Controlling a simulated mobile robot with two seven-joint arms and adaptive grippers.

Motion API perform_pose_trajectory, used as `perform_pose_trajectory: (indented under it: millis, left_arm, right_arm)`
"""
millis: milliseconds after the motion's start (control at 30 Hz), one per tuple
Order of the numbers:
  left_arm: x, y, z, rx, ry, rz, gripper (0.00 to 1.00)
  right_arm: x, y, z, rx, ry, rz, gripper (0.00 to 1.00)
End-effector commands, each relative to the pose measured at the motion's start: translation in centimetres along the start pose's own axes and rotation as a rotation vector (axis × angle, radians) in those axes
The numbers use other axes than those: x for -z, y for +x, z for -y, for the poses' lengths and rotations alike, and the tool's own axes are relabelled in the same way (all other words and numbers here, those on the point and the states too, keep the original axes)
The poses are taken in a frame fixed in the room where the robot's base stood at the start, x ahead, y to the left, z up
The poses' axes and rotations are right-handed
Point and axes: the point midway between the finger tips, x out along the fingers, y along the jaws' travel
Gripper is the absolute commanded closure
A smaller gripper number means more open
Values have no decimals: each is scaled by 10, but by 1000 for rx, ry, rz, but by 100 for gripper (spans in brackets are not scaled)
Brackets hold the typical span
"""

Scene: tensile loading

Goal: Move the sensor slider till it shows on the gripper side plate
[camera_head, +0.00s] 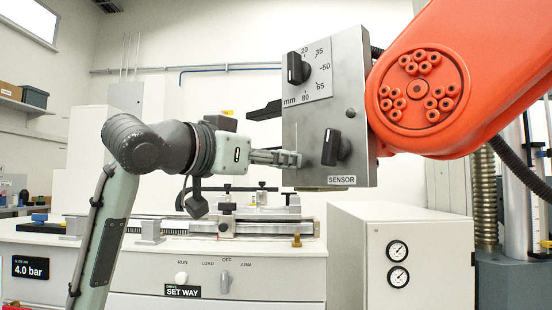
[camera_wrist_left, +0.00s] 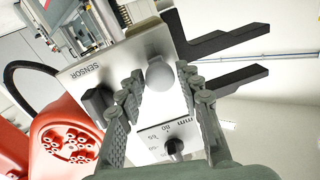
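A grey metal box marked SENSOR (camera_head: 350,85) sits on the end of an orange arm. In the wrist view its face (camera_wrist_left: 128,58) carries a smooth grey round knob (camera_wrist_left: 159,76); my gripper hides this knob in the head view. A black knob (camera_head: 335,147) is beside the SENSOR label, and it also shows in the wrist view (camera_wrist_left: 97,101). I cannot tell which part is the slider. My left gripper (camera_head: 291,158) is at the box's lower left face. In the wrist view its fingers (camera_wrist_left: 160,83) stand apart on either side of the round knob; contact is unclear.
A black dial (camera_head: 297,68) with a millimetre scale is higher on the box. Two black jaws (camera_wrist_left: 215,42) stick out from its side. The orange arm (camera_head: 480,60) fills the right. A white bench (camera_head: 130,265) with a rail lies below; a white cabinet (camera_head: 440,260) has gauges.

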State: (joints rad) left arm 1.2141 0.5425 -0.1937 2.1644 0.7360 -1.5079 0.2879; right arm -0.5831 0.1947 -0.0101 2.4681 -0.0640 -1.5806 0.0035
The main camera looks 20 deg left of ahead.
Motion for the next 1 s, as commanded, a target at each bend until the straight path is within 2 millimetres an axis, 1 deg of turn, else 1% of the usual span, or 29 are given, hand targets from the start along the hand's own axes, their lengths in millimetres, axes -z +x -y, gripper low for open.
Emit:
perform_pose_trajectory:
  millis: [33, 67, 333, 467, 567, 800, 900, 1000]
  left_arm:
    - [0, 0, 0, 0, 0, 0, 55]
    - [0, 0, 0, 0, 0, 0, 51]
    - [0, 0, 0, 0, 0, 0, 51]
    - [1, -8, 0, 0, 0, -2, 51]
    - [1, -23, 1, 2, 3, -2, 51]
    - [1, -75, 0, 3, 4, -3, 51]
    - [1, -94, 1, 3, 3, -3, 51]
    - [1, -108, 1, 3, 2, -2, 51]
  right_arm:
    - [0, 0, 0, 0, 0, 0, 100]
    - [0, 0, 0, 0, 0, 0, 100]
    - [0, 0, 0, 1, -1, -1, 100]
    - [0, 0, 0, 1, -1, -1, 100]
    - [0, 0, 0, 1, -1, -1, 100]
    - [0, 0, 0, 1, -1, -1, 100]
    - [0, 0, 0, 1, -1, -1, 100]
    - [0, 0, 0, 1, -1, -1, 100]
